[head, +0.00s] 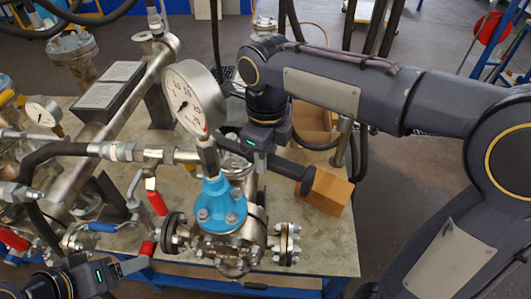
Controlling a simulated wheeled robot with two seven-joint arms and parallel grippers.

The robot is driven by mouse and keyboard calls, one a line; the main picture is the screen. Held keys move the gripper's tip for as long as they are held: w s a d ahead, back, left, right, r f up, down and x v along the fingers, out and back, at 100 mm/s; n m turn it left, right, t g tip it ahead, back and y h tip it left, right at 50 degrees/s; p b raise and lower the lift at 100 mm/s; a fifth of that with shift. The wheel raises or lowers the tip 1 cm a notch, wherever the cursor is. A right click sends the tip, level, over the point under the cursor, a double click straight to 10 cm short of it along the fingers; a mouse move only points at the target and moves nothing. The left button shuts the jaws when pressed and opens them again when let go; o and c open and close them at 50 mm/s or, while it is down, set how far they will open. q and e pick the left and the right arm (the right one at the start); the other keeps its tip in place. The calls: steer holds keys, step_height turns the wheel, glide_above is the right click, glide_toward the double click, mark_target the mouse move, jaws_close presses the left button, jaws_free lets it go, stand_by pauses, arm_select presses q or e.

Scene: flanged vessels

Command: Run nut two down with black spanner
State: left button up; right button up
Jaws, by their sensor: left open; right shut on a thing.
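A vessel with a bright blue flanged cap (218,212) stands on the bench, with several metal nuts around the cap. I cannot tell which is nut two. My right gripper (264,157) is behind and right of the gauge, above and beyond the cap. It is shut on a dark bar, apparently the black spanner (292,170), whose thick end points to the lower right. The spanner's other end is partly hidden by the gauge, and I see no contact with a nut. My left gripper (136,264) is low at the left, open, near a red-handled valve.
A large pressure gauge (194,97) rises above the cap. Pipes, hoses and valves with red handles (157,203) crowd the left. A cardboard box (325,191) sits on the bench's right side. The bench top (330,245) is bare at front right.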

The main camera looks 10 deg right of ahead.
steer(key=shift+s, duration=0.1)
steer(key=shift+f, duration=0.1)
steer(key=shift+f+b, duration=0.9)
steer(key=shift+f, duration=0.3)
steer(key=shift+s+a, duration=0.1)
steer(key=shift+a, duration=0.15)
steer(key=s+a+m+p, duration=0.2)
steer(key=m, duration=0.1)
steer(key=shift+a+p, duration=0.25)
steer(key=shift+p, duration=0.15)
